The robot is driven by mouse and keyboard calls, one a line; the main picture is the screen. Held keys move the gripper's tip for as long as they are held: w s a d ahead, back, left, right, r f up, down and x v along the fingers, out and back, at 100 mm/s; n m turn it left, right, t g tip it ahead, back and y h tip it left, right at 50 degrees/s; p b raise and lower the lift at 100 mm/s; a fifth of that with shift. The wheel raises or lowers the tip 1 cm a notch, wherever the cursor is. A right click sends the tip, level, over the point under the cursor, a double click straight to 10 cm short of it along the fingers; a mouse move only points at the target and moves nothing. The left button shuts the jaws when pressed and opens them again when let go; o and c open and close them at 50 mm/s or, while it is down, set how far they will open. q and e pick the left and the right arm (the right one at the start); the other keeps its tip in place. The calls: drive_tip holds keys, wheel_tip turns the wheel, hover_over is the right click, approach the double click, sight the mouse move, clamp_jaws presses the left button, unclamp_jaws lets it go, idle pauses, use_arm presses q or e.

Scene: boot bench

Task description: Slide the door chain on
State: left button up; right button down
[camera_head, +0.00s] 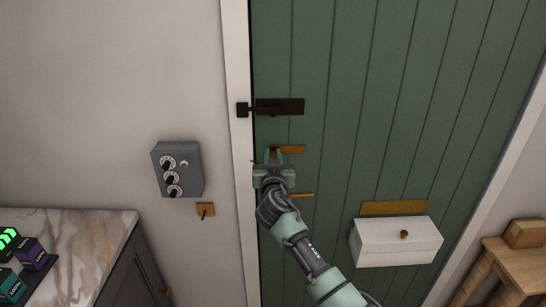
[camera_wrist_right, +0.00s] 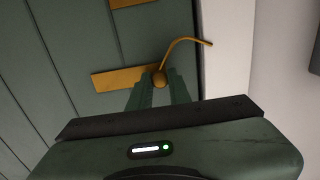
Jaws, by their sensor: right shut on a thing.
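The green door (camera_head: 340,90) carries a brass plate (camera_head: 293,149) near its left edge, which also shows in the wrist view (camera_wrist_right: 115,79). A brass ball knob (camera_wrist_right: 159,79) sits at the plate's end by the door's edge. A thin bent brass strand (camera_wrist_right: 185,41), seemingly the chain, runs from the knob and ends over the white door frame (camera_wrist_right: 228,50). My right gripper (camera_head: 274,154) is shut on the knob, with its fingertips (camera_wrist_right: 160,80) on either side of it. The gripper hides part of the plate in the head view. My left gripper is out of view.
A black latch (camera_head: 280,106) sits above the plate, and another brass plate (camera_head: 302,195) below. A white box (camera_head: 395,242) juts from the door at lower right. A grey dial box (camera_head: 178,169) and small wooden hook block (camera_head: 205,210) are on the left wall.

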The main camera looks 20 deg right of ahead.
sight(294, 149)
idle(0.6)
drive_tip(key=d, duration=0.2)
drive_tip(key=s+d, duration=0.1)
drive_tip(key=d, duration=0.1)
drive_tip(key=s+d, duration=0.1)
drive_tip(key=d, duration=0.1)
drive_tip(key=shift+d, duration=0.25)
drive_tip(key=shift+a, duration=0.1)
drive_tip(key=c, duration=1.3)
unclamp_jaws()
drive_tip(key=shift+w, duration=0.1)
drive_tip(key=shift+s+a+f, duration=0.1)
drive_tip(key=shift+s+a, duration=0.05)
drive_tip(key=shift+s, duration=0.25)
drive_tip(key=shift+b+v, duration=1.1)
drive_tip(key=shift+v, duration=2.45)
